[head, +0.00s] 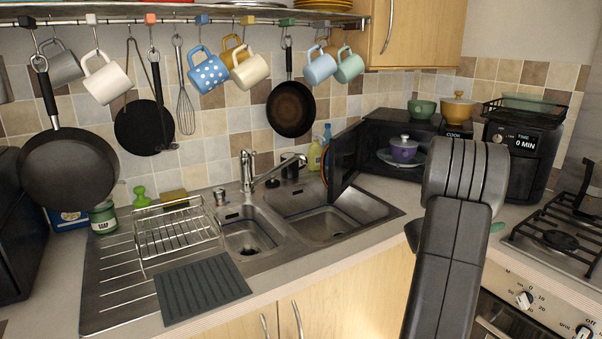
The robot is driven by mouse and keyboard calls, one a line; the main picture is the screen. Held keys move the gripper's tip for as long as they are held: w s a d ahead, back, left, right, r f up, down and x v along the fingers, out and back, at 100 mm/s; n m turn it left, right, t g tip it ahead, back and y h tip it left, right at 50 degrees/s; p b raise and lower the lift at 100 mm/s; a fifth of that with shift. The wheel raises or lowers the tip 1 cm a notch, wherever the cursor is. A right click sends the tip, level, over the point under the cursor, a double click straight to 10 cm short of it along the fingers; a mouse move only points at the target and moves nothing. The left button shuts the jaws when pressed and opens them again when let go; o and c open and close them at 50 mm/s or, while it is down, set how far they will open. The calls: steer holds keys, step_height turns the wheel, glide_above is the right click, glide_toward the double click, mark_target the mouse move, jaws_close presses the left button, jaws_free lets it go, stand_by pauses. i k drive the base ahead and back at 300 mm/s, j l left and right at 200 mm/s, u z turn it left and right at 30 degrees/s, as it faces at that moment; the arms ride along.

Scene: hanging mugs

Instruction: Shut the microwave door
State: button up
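The black microwave (392,124) stands in the back right corner of the counter. Its door (343,163) is open, swung out from the left side toward the sink. A purple pot with a lid (403,148) sits on a plate inside. A panel marked COOK (455,131) shows at the microwave's right, partly behind my arm. My dark grey arm rises at the lower right, in front of the counter and to the right of the open door in the picture. My gripper's fingers cannot be made out.
A green bowl (422,109) and a yellow pot (458,107) stand on the microwave. A black appliance (519,150) and a gas hob (560,238) are at right. The sink (322,222), tap (262,172) and bottles (315,155) lie left of the door. Mugs and pans hang above.

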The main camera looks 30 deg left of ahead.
mark_target(345, 148)
steer(key=i+j+u, duration=0.1)
steer(key=u, duration=0.3)
steer(key=i+j+u, duration=0.1)
steer(key=u, duration=0.35)
steer(key=i+j+u, duration=0.15)
steer(key=u, duration=0.25)
